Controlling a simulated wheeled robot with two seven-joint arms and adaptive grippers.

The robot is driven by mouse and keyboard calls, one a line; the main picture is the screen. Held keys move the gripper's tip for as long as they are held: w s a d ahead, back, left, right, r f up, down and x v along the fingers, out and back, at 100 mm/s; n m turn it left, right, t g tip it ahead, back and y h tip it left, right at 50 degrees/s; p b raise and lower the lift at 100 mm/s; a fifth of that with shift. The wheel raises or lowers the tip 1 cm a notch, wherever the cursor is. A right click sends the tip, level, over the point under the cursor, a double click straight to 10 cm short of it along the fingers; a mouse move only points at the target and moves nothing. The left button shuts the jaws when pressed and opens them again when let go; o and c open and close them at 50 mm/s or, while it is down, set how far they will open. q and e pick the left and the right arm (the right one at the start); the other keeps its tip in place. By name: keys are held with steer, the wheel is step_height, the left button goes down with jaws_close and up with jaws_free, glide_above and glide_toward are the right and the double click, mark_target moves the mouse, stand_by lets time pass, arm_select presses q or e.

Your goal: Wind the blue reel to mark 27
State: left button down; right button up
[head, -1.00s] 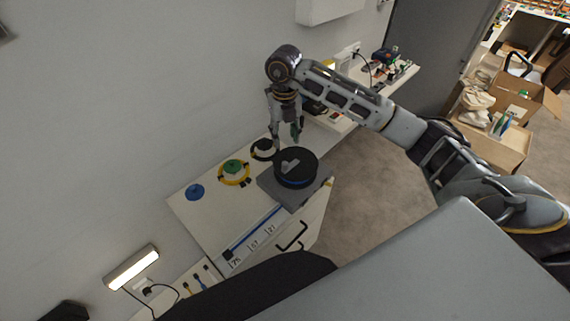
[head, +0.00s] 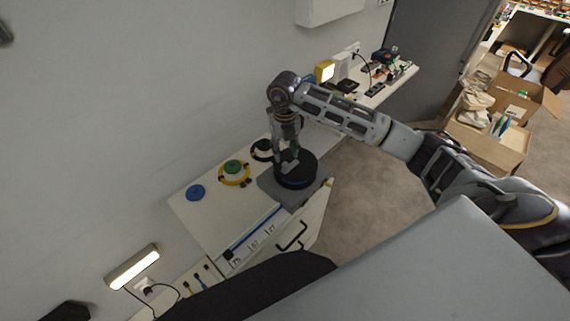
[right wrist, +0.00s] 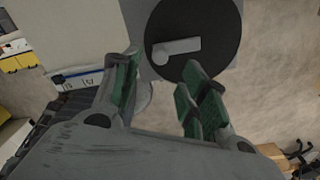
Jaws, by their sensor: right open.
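The reel is a dark disc (head: 301,172) with blue showing at its lower edge, on a grey base (head: 272,189) at the bench's right end. A short grey crank bar (right wrist: 177,47) lies on top of the disc in the right wrist view. A blue strip (head: 252,235) runs from the base to a dark end piece (head: 228,254) beside a few number labels (head: 254,245), too small to read surely. My right gripper (head: 288,163) is open over the reel, by the crank; its green-padded fingers (right wrist: 160,84) are apart and empty. My left gripper is out of view.
A blue disc (head: 195,192), a green-and-yellow coil (head: 233,173) and a black coil (head: 262,150) sit left of the reel on the white bench (head: 208,218). A lit lamp (head: 325,71) and small equipment stand on the bench behind. Open cartons (head: 493,145) are at right.

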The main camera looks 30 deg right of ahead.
mark_target(285, 163)
steer(key=shift+f+p, duration=0.4)
steer(key=shift+f, duration=3.5)
jaws_close()
